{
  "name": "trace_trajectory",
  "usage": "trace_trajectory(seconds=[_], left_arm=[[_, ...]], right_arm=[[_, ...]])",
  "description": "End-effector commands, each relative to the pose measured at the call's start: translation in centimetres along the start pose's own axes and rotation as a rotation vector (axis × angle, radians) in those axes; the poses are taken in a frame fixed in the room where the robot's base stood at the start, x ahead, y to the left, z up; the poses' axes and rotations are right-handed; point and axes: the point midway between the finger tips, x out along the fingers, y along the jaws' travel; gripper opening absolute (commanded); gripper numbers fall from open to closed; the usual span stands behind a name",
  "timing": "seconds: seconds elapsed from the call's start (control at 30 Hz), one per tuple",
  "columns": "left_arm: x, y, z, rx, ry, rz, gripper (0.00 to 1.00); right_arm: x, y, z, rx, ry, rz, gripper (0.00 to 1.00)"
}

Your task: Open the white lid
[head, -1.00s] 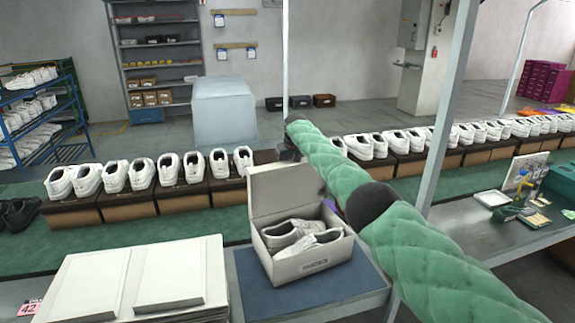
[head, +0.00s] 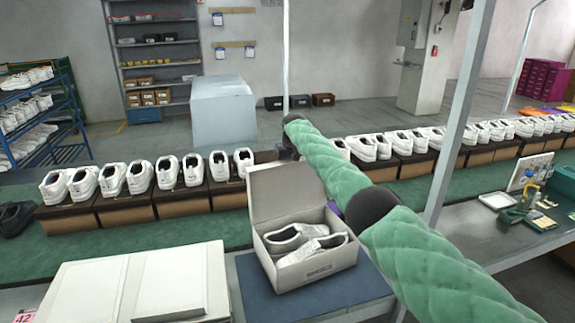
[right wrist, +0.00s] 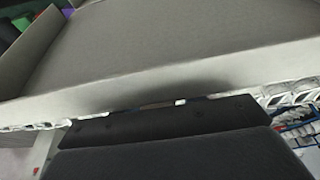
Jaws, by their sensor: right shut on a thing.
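A white shoe box (head: 312,265) stands on a dark blue mat (head: 330,297), with its white lid (head: 284,190) raised and leaning back from the rear edge. A pair of white and grey shoes (head: 305,243) lies inside the open box. My right arm reaches in from the right, and my right gripper (head: 288,154) is at the lid's upper edge, partly hidden behind it. In the right wrist view, the lid's pale panel (right wrist: 180,45) fills the top, and the dark gripper (right wrist: 165,122) is shut on its edge. My left gripper is not in view.
A stack of flat white boxes (head: 140,285) lies left of the mat. Behind the box, a green conveyor (head: 150,243) carries a row of white shoes on brown boxes. A metal post (head: 462,100) stands at the right, near a side table with tools.

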Motion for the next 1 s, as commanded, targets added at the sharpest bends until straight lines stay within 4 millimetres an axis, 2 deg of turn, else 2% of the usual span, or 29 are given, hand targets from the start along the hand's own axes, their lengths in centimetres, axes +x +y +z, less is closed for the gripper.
trace_trajectory(seconds=[0.03,0.33,0.57,0.6,0.67,0.7,1.0], left_arm=[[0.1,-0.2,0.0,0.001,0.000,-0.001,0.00],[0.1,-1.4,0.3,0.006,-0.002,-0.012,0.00],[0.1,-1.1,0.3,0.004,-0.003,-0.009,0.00],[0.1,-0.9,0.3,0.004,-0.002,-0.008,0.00],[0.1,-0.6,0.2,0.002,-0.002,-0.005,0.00],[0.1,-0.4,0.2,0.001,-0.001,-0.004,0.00],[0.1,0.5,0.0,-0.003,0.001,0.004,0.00]], right_arm=[[0.6,-0.3,0.3,0.000,-0.005,-0.004,0.00],[0.6,-0.3,0.4,0.001,-0.006,-0.004,0.00],[0.7,-0.3,0.4,0.001,-0.006,-0.004,0.00],[0.6,-0.3,0.4,0.001,-0.006,-0.004,0.47],[0.6,-0.2,0.4,0.001,-0.005,-0.003,0.59],[0.5,-0.2,0.3,0.001,-0.005,-0.003,0.62],[0.1,-0.1,0.2,0.000,-0.002,-0.001,0.62]])
